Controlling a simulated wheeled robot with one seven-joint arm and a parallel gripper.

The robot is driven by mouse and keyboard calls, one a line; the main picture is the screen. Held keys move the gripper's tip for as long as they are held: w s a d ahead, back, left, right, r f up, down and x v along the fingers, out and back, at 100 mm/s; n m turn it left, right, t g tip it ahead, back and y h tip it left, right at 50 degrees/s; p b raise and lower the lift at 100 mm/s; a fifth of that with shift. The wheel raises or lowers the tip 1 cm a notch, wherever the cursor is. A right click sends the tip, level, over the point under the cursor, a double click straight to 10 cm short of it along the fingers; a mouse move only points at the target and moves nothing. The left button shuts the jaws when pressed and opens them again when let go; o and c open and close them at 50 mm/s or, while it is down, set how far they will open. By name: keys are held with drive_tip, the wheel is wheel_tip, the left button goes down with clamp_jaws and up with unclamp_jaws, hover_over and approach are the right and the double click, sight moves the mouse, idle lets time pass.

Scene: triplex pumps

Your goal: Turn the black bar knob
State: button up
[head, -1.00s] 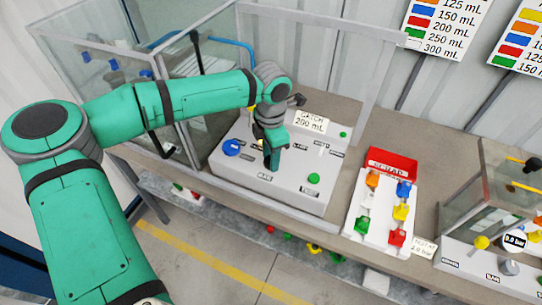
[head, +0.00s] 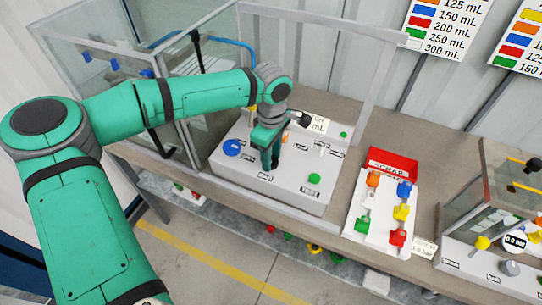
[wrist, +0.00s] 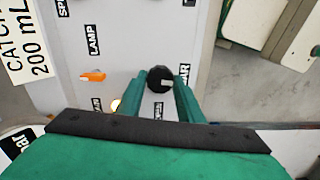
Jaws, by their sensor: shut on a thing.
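The black bar knob (wrist: 160,78) shows in the wrist view as a round black knob with a pale mark on its face, next to a label ending in "AR". My gripper (wrist: 161,92) is shut on it, with one green finger on each side. In the head view my gripper (head: 270,166) points down at the front of the light grey control panel (head: 240,178), above the "BAR" label. The knob itself is hidden behind the fingers there.
The panel also carries a blue knob (head: 232,148), a green button (head: 314,178) and an orange switch (wrist: 92,76) by the "LAMP" label. A white tray (head: 352,227) with coloured parts and a red scrap bin (head: 392,164) stand to the right.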

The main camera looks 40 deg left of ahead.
drive_tip(key=shift+m, duration=1.2)
drive_tip(key=o, duration=1.1)
drive_tip(key=shift+c, duration=0.2)
drive_tip(key=shift+r, duration=0.1)
wheel_tip(320, 180, up, 11)
drive_tip(key=shift+f, duration=0.2)
